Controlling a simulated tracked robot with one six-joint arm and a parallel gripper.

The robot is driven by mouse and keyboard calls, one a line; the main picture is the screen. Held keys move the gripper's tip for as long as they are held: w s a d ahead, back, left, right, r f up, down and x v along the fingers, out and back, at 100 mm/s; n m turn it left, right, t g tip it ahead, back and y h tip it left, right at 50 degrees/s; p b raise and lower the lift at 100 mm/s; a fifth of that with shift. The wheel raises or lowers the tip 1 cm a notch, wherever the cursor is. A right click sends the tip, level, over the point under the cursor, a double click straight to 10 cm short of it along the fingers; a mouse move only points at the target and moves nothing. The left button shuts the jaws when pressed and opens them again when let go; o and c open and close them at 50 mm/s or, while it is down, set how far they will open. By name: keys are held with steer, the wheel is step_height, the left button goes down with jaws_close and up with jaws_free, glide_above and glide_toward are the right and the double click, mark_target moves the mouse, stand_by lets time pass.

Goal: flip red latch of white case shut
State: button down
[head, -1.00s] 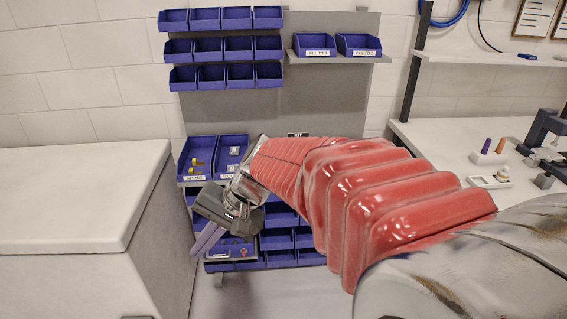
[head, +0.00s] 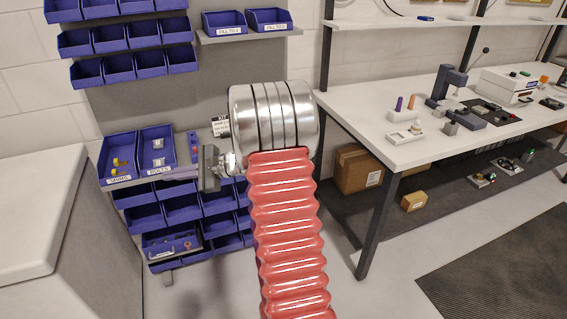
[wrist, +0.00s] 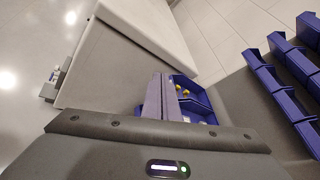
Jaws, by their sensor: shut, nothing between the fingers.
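I cannot make out a red latch in either view. A white box (head: 505,86) with small coloured parts on top stands far right on the bench, well away from my gripper; I cannot tell whether it is the white case.
A large white-topped cabinet (head: 38,205) stands left of my gripper. The blue bin rack (head: 120,200) is close behind it. The white workbench (head: 400,150) at right carries a dark press-like tool (head: 447,90) and small items. Open floor lies before the bench.

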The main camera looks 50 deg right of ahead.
steer(key=s+d+f+m+t+h, duration=0.1)
steer(key=d+f+m+t+h, duration=0.4)
steer(key=d, duration=0.8)
steer(key=d+f+m+t+h, duration=0.1)
steer(key=d+f+m+h, duration=0.2)
steer(key=d+f+m, duration=0.65)
steer(key=s+d+f+m+h, duration=0.2)
steer(key=s+d+f+h, duration=0.1)
steer(key=d, duration=0.3)
steer(key=s+d+f+m+g+h, duration=0.1)
steer(key=s+d+f+m+h, duration=0.1)
steer(key=d, duration=0.5)
steer(key=s+d+f+m+g+h, duration=0.1)
steer(key=s+d+f+m+h, duration=0.1)
steer(key=s+d+f+h, duration=0.3)
steer(key=s+d+f, duration=0.1)
steer(key=s+d, duration=0.1)
steer(key=shift+s+f, duration=0.25)
steer(key=shift+s, duration=0.1)
steer(key=shift+w, duration=0.1)
steer(key=w+d+r, duration=0.4)
steer(key=w+d, duration=0.1)
steer(key=w, duration=0.4)
steer(key=shift+d+r, duration=0.2)
steer(key=shift+r, duration=0.15)
steer(key=shift+s+r+g, duration=0.1)
steer(key=shift+r+g, duration=0.1)
steer(key=shift+g, duration=0.2)
steer(key=shift+g+y, duration=0.3)
steer(key=shift+y, duration=0.2)
